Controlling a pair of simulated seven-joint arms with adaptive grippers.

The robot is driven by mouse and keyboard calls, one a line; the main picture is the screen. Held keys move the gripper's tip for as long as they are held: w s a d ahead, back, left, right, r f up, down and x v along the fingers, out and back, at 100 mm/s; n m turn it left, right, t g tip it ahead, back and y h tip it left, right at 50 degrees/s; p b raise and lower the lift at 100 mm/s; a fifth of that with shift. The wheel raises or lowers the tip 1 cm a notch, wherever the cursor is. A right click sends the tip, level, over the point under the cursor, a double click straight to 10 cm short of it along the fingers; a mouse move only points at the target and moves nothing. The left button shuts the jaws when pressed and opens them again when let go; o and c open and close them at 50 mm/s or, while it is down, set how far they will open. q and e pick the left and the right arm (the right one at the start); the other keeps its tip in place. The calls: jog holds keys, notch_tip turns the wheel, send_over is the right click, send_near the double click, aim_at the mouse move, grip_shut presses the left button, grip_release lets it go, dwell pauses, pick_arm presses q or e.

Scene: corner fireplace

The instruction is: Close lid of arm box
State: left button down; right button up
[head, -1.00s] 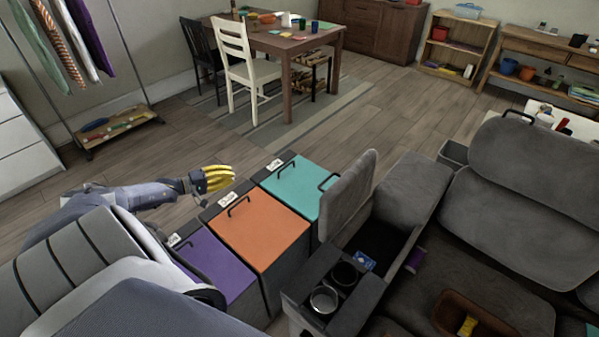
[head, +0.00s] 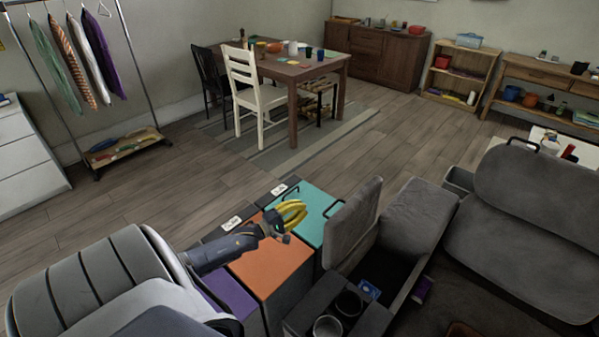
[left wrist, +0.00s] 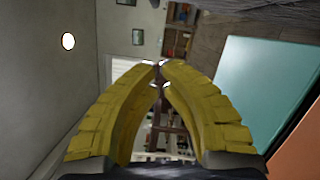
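The arm box is the grey sofa armrest with an open dark compartment (head: 385,262). Its padded grey lid (head: 352,222) stands raised, nearly upright, on the left side of the opening. A small blue packet (head: 369,289) lies inside, beside two cup holders (head: 338,314). My left gripper (head: 300,213), with yellow fingers, is above the orange and teal bins, left of the lid and apart from it. In the left wrist view its fingertips (left wrist: 161,66) meet with nothing seen between them. My right gripper is not in view.
Bins with purple (head: 229,295), orange (head: 268,262) and teal (head: 313,207) tops stand left of the armrest. A grey cushioned section (head: 417,215) and the sofa back (head: 535,215) are to the right. Open floor (head: 200,185) lies behind the bins.

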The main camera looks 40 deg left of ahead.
pick_arm(q)
jog(key=w+d+r, duration=0.1)
jog(key=w+d, duration=0.4)
jog(key=w, duration=0.1)
jog(key=shift+w+r, duration=0.2)
jog(key=shift+d, duration=0.1)
dwell(0.4)
jog(key=shift+d, duration=0.1)
